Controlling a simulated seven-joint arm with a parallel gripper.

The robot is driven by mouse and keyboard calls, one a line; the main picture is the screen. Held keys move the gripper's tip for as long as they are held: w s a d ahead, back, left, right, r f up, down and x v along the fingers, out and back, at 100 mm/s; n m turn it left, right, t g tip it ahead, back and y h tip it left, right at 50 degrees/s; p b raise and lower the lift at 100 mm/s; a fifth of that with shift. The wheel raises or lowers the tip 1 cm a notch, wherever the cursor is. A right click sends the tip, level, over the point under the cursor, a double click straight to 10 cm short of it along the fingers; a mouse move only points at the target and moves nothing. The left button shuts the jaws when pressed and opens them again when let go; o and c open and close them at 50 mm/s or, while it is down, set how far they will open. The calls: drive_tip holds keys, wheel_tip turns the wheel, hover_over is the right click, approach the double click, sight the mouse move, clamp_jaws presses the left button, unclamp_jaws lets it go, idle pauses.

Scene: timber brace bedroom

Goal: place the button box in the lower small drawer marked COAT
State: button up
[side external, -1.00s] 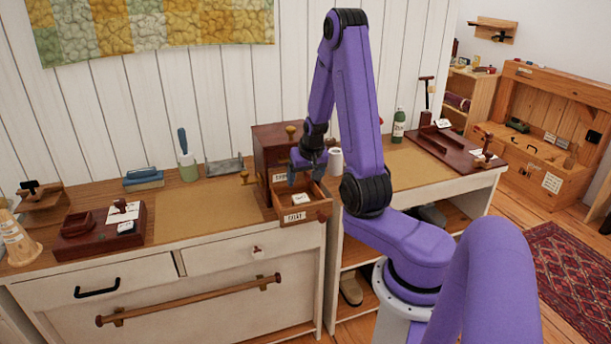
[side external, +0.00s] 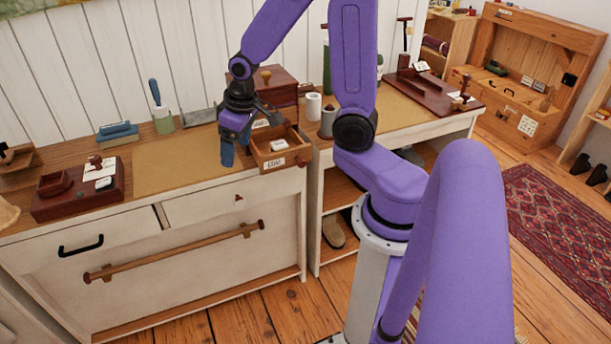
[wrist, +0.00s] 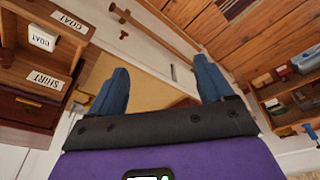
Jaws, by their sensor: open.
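The lower small drawer (side external: 276,162) marked COAT is pulled out of the dark wooden chest (side external: 277,80). A small white box (side external: 280,146), which looks like the button box, lies inside the drawer. In the wrist view the white box (wrist: 42,38) bears a COAT label, and the drawer's COAT tag (wrist: 70,21) shows beside it. My gripper (side external: 229,152) is just left of the drawer, pointing down above the worktop. In the wrist view my gripper (wrist: 162,82) has its blue fingers wide apart with nothing between them.
A drawer front marked SHIRT (wrist: 42,80) is shut beside the COAT drawer. A white cup (side external: 313,106) stands right of the chest. A tray with a stamp (side external: 80,188) lies at left. The tan mat (side external: 180,163) on the worktop is mostly clear.

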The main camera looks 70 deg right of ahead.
drive_tip(key=s+a+r+n, duration=0.1)
drive_tip(key=s+a+n, duration=0.2)
drive_tip(key=s, duration=0.4)
drive_tip(key=s+a+r+n+g, duration=0.1)
drive_tip(key=s+a+r+n, duration=0.1)
drive_tip(key=s+a+n, duration=0.2)
drive_tip(key=s+a+r+n+g, duration=0.1)
drive_tip(key=s+a+r+n, duration=0.1)
drive_tip(key=s, duration=0.8)
drive_tip(key=a+n, duration=0.1)
drive_tip(key=n, duration=0.1)
drive_tip(key=shift+a+n, duration=0.3)
drive_tip(key=shift+w, duration=0.1)
